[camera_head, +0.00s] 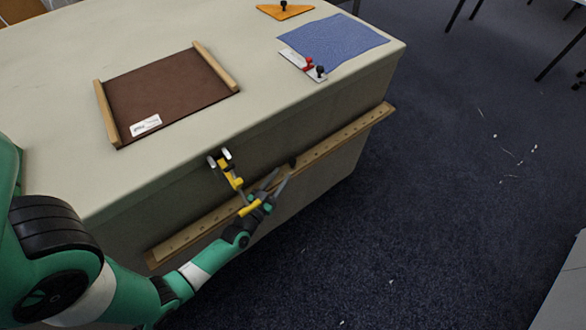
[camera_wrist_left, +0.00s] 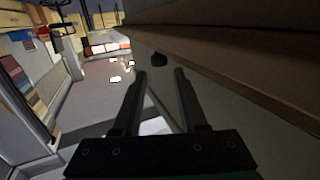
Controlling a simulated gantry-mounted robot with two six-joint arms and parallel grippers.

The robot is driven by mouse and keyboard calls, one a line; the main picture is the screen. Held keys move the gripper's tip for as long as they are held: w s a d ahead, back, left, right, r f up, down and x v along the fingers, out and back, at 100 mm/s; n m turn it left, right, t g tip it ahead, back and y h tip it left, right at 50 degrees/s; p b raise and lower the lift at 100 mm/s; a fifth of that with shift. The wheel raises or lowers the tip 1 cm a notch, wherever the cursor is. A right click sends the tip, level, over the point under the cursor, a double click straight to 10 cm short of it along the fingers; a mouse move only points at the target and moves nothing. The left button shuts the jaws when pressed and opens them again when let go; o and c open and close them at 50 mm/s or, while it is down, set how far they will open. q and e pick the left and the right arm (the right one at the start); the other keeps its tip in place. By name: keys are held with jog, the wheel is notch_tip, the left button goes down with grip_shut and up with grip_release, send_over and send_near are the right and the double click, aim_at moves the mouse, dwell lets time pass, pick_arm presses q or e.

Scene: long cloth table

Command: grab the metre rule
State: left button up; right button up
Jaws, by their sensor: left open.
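The metre rule (camera_head: 335,143) is a long, light wooden strip with small dark marks. It lies slantwise along the front side of the cloth table, below the top edge. My left gripper (camera_head: 279,181) is open in front of the rule's middle and covers part of it. In the left wrist view, the two dark fingers of my left gripper (camera_wrist_left: 160,74) stand apart with a black knob (camera_wrist_left: 158,60) just beyond the tips. A brown wooden band runs along the upper right there; I cannot tell whether the fingers touch it. My right gripper is not in view.
A yellow and grey clamp-like thing (camera_head: 229,172) hangs at the table edge beside my left gripper. On the table (camera_head: 60,60) lie a brown board (camera_head: 170,88) with wooden side bars, a blue cloth (camera_head: 335,38) and an orange piece (camera_head: 285,12). The dark floor at right is mostly clear.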

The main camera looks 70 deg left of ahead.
aim_at(290, 164)
pick_arm(q)
jog(key=x, duration=0.1)
jog(key=b+x, duration=0.1)
jog(key=x, duration=0.1)
jog(key=b+x, duration=0.1)
jog(key=x, duration=0.1)
jog(key=shift+f, duration=0.25)
jog(key=shift+w, duration=0.2)
jog(key=shift+s, duration=0.1)
grip_shut()
jog(key=shift+r, duration=0.1)
